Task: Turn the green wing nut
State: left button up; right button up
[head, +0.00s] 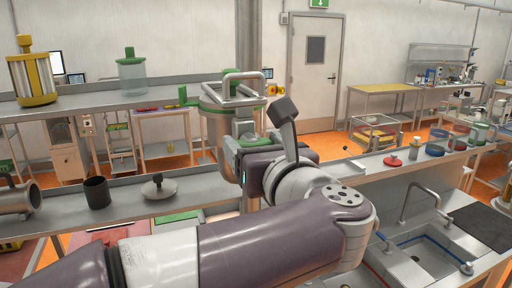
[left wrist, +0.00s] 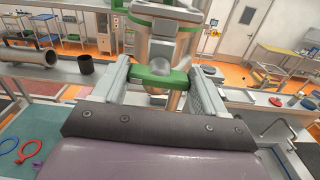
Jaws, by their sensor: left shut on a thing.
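The green wing nut (left wrist: 158,78) is a flat green bar with a rounded grey centre, in front of a metal vessel with green bands (left wrist: 160,40). In the left wrist view my left gripper (left wrist: 160,84) has its two grey fingers at either end of the wing nut and is shut on it. In the head view the vessel (head: 216,124) stands near the middle, with a handle on top. My left gripper (head: 248,148) is in front of it there, and my wrist and forearm hide part of the vessel and nut. My right gripper is not in view.
A dark cup (head: 97,192) and a grey lid with a knob (head: 159,187) stand on the shelf to the left. A yellow canister (head: 32,80) and a glass jar (head: 132,76) stand on the upper shelf. A sink (head: 425,258) lies at the right.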

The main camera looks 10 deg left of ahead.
pick_arm(q)
jog(key=shift+w+d+f+m+b, duration=0.1)
jog(key=shift+f+m+b, duration=0.1)
jog(key=shift+m, duration=4.35)
jog(key=shift+s+f+m+b, duration=0.1)
jog(key=shift+m+b, duration=0.15)
jog(key=shift+m, duration=4.35)
jog(key=shift+w+d+f+m+b, duration=0.1)
jog(key=shift+m+b, duration=0.1)
jog(key=shift+m, duration=4.35)
jog(key=o, duration=1.1)
jog(key=shift+c, duration=0.2)
